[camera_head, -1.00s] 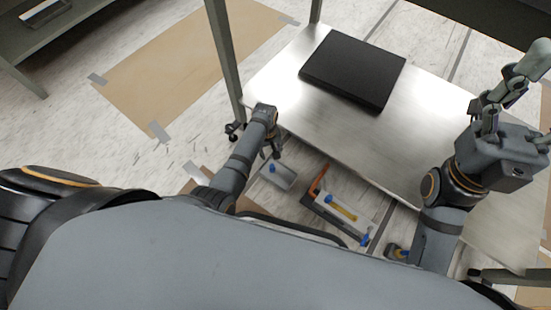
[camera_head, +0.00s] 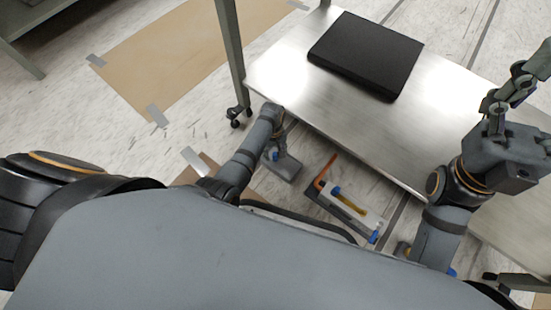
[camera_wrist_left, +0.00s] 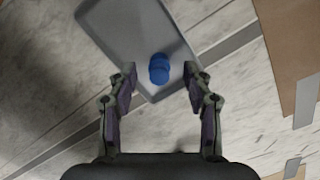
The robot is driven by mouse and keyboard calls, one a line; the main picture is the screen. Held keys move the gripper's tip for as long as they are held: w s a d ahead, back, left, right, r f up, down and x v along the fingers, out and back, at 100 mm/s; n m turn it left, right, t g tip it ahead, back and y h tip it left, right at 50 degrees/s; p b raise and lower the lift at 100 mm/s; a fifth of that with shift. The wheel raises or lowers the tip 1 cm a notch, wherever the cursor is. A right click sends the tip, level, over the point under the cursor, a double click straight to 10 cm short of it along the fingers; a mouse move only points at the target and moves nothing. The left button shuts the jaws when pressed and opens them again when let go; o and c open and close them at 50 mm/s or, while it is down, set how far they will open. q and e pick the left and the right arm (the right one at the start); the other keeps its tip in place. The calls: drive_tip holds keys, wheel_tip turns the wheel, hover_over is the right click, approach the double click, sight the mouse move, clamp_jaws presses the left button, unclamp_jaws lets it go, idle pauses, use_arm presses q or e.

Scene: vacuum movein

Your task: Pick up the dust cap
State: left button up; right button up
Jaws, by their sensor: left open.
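The dust cap seems to be the small round blue piece (camera_wrist_left: 159,68) on a grey tray (camera_wrist_left: 135,20) in the left wrist view. It looks like two blue discs, one overlapping the other. My left gripper (camera_wrist_left: 160,78) is open, with one finger on each side of the blue piece; I cannot tell the height gap. In the head view the left gripper (camera_head: 275,143) is over the far end of the tray (camera_head: 286,170), and the blue piece (camera_head: 273,155) shows just below it. My right gripper (camera_head: 512,98) is over the table, away from the tray; its jaw opening is unclear.
A metal table (camera_head: 400,120) bears a flat black case (camera_head: 366,55). Its near edge and leg (camera_head: 231,50) are close to my left arm. On the floor, right of the tray, lies a white-and-grey item (camera_head: 345,205) with orange and blue parts. Brown sheets are taped down at left.

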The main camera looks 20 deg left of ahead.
use_arm(q)
wheel_tip(320, 180, down, 2)
drive_tip(key=shift+s, duration=0.1)
drive_tip(key=shift+r, duration=0.2)
drive_tip(key=c, duration=0.8)
drive_tip(key=shift+o, duration=0.2)
